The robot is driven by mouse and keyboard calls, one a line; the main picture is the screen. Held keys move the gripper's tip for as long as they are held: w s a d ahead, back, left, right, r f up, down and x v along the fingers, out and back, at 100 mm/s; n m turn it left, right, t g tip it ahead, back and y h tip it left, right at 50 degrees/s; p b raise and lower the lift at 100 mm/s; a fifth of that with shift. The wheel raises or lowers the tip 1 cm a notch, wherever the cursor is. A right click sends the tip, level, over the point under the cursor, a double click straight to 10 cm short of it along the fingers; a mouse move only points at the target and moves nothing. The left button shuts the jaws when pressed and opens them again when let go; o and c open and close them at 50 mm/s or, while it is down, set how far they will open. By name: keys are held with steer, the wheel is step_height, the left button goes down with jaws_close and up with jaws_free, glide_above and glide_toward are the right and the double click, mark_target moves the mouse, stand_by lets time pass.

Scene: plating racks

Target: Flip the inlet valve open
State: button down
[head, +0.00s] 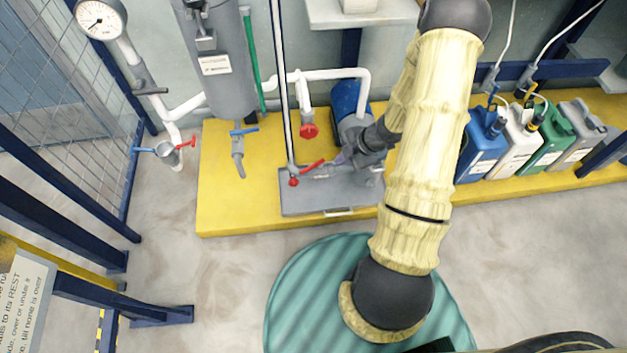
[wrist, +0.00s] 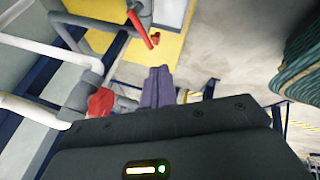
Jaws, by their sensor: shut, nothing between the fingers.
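No valve carries a readable inlet label. A red-handled valve (head: 312,165) sits low on the thin vertical pipe, above the grey tray, with its lever slanting up to the right. A red lever with a small red knob also shows at the top of the wrist view (wrist: 137,24). My gripper (head: 340,159) is just right of that lever in the head view, beside the pump. In the wrist view its purple-grey fingers (wrist: 157,86) are together and empty, apart from the lever. A red handwheel (head: 309,131) is on the white pipe behind, partly hidden in the wrist view (wrist: 100,103).
A blue-handled tap (head: 244,131) hangs under the grey tank (head: 220,65). Red and blue levers (head: 167,150) are further left below a gauge (head: 101,18). The blue pump (head: 350,105) stands close behind my gripper. Several jugs (head: 520,135) line the right.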

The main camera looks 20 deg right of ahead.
mark_target(312, 166)
steer(key=f, duration=0.3)
steer(key=shift+s+a+n+y+b, duration=0.2)
steer(key=shift+s+n+y+b, duration=0.1)
steer(key=shift+s+n+y, duration=0.1)
steer(key=shift+w, duration=0.1)
steer(key=w+r+b+x, duration=0.1)
steer(key=w+b+x, duration=0.1)
steer(key=b+x, duration=0.5)
steer(key=x, duration=0.5)
steer(key=shift+w+b, duration=0.35)
steer(key=shift+w, duration=0.1)
steer(key=shift+w+f, duration=0.1)
steer(key=shift+a, duration=0.1)
